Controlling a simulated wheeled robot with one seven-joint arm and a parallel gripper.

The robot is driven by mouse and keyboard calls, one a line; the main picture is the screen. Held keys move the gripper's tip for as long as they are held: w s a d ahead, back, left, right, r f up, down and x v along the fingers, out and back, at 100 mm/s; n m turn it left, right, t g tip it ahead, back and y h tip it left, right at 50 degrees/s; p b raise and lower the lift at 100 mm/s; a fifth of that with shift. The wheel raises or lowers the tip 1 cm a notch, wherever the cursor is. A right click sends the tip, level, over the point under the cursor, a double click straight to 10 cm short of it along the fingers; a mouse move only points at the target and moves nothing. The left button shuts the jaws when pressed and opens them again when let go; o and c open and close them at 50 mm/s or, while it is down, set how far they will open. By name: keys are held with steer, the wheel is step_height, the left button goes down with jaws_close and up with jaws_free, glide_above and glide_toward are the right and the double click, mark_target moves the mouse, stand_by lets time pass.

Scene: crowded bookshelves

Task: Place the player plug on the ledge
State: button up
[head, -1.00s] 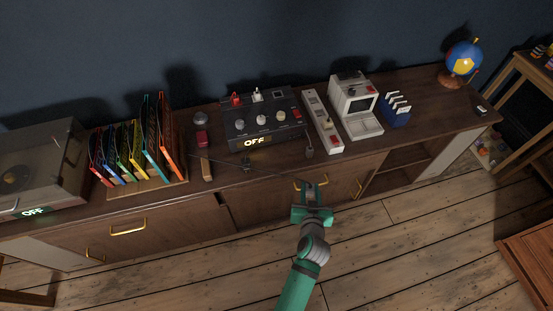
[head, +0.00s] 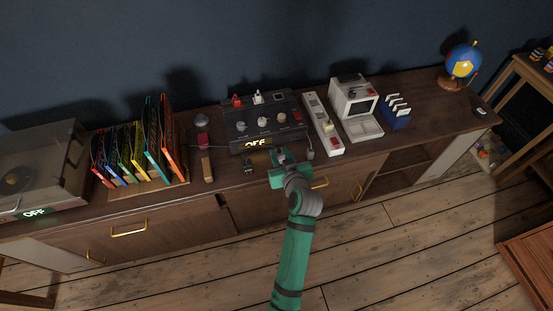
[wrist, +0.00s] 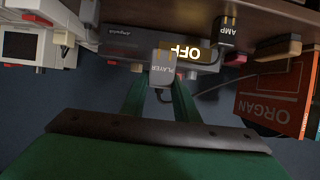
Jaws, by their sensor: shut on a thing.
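The player plug, a grey block with PLAYER printed on it and metal prongs, shows in the wrist view (wrist: 162,68). My gripper (wrist: 162,88) is shut on it, with a green finger on each side. In the head view my gripper (head: 281,158) is at the front of the cabinet top, just in front of the black amplifier (head: 240,120). The plug is hard to make out there. The front strip of the cabinet top (head: 225,178) runs below the amplifier. The dark AMP plug (wrist: 228,32) lies on that strip, left of my gripper in the head view (head: 248,165).
A white power strip (head: 322,125) stands right of the amplifier, beside a small beige computer (head: 356,105). A wooden block (head: 207,169) and a rack of coloured records (head: 140,150) stand to the left. Bare cabinet top shows between the block and the AMP plug.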

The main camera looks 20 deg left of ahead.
steer(key=w+f, duration=0.1)
steer(key=w+a+f, duration=0.1)
steer(key=f, duration=0.1)
steer(key=w+a+f, duration=0.1)
steer(key=f, duration=0.1)
steer(key=shift+w+a+f, duration=0.35)
steer(key=shift+f, duration=1.55)
steer(key=shift+f, duration=0.15)
steer(key=o, duration=1.1)
steer(key=shift+c, duration=0.2)
